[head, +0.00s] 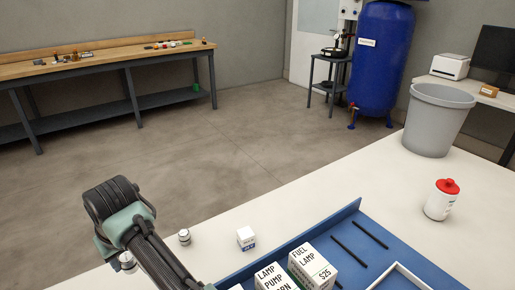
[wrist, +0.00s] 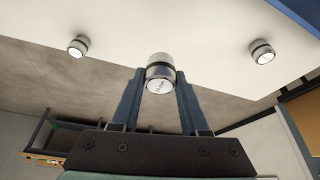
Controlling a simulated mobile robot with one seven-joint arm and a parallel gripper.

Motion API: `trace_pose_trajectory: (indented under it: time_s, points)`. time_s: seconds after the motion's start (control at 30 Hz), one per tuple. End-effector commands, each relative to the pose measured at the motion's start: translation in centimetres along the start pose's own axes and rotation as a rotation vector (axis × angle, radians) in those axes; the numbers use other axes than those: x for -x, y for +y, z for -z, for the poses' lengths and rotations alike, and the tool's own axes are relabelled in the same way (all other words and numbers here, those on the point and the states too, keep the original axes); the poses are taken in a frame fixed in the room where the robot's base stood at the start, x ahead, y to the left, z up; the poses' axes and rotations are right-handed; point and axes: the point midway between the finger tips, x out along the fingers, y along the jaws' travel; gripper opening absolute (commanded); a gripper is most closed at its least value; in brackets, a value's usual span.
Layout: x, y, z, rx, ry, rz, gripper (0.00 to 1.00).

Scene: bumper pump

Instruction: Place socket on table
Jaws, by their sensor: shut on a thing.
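My gripper (wrist: 158,95) is shut on a silver socket (wrist: 160,72) with a dark band, held between the fingertips in the wrist view. The held socket is over or at the white table (wrist: 215,50); I cannot tell whether it touches the surface. In the wrist view, one similar socket (wrist: 77,46) stands on the table to the left and another (wrist: 262,52) to the right. In the head view, two sockets, one nearer (head: 127,262) and one farther (head: 184,237), stand on either side of my arm, which hides the gripper fingers and the held socket.
A small white box (head: 246,238) stands on the table near a blue tray (head: 352,213) with boxes and black rods. A white bottle with a red cap (head: 441,199) and a grey bin (head: 437,120) are farther right. The table edge is close to the sockets.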

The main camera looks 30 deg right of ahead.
Motion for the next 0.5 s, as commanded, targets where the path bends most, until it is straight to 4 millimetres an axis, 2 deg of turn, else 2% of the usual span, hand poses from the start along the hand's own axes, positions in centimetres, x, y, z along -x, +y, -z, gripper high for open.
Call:
trace_pose_trajectory:
  time_s: [0.27, 0.5]
  points:
    - [-0.3, 0.0, -0.1, 0.000, 0.000, 0.000, 0.00]
    - [-3.9, 0.1, -1.6, -0.001, -0.001, 0.000, 0.00]
